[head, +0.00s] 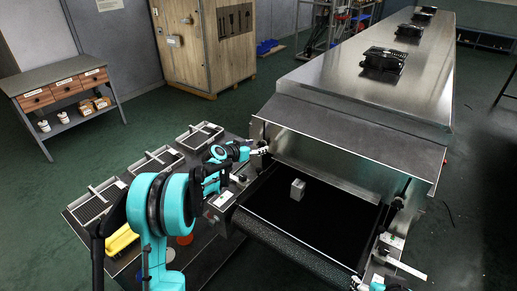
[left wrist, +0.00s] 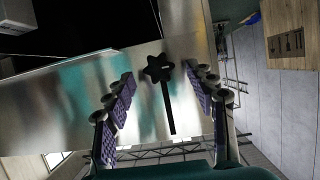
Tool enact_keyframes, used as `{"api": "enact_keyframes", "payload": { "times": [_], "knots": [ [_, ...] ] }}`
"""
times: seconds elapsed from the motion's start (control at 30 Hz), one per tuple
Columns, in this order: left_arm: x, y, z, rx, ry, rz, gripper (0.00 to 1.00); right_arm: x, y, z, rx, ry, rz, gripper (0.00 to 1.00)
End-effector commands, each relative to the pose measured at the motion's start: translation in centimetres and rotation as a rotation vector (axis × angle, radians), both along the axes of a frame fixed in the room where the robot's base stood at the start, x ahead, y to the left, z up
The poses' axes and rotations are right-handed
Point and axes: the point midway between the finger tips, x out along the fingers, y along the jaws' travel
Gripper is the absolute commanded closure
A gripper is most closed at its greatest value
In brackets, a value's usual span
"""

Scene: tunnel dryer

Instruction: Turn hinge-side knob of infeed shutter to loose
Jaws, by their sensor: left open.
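The knob (left wrist: 158,68) is black and star-shaped, on a bare metal plate, with a dark straight slot (left wrist: 168,108) running from it. My left gripper (left wrist: 160,80) is open, with one purple-padded finger on each side of the knob in the left wrist view; no contact shows. In the head view my left gripper (head: 261,151) is at the left end of the infeed shutter (head: 330,153), a metal plate across the dryer mouth. The knob is too small or hidden to make out there. Part of my right arm shows at the bottom right edge; its fingers cannot be made out.
A grey block (head: 298,189) stands on the black conveyor belt (head: 322,213) before the shutter. Trays (head: 158,160) lie on the side table at left. A wooden cabinet (head: 205,45) and a drawer bench (head: 60,85) stand farther back. Green floor between them is clear.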

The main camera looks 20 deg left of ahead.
Motion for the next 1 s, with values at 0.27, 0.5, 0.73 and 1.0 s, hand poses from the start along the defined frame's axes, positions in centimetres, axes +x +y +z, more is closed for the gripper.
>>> {"api": "enact_keyframes", "payload": {
  "times": [0.27, 0.5, 0.73, 1.0],
  "knots": [
    [1.8, -0.7, -0.8, 0.0, 0.0, 0.001, 0.44, 0.0, 0.0, -0.6, 0.0, 0.0, 0.0, 0.38],
    [1.8, -0.7, -0.7, 0.0, 0.0, 0.001, 0.52, 0.0, 0.0, -0.6, 0.0, 0.0, 0.0, 0.38],
    [1.8, -0.7, -0.7, 0.0, 0.0, 0.0, 0.94, 0.0, 0.0, -0.6, 0.0, 0.0, 0.0, 0.38],
    [1.8, -0.6, -0.7, -0.025, 0.01, 0.0, 0.94, 0.0, 0.0, -0.5, 0.0, 0.0, 0.0, 0.38]
  ]
}}
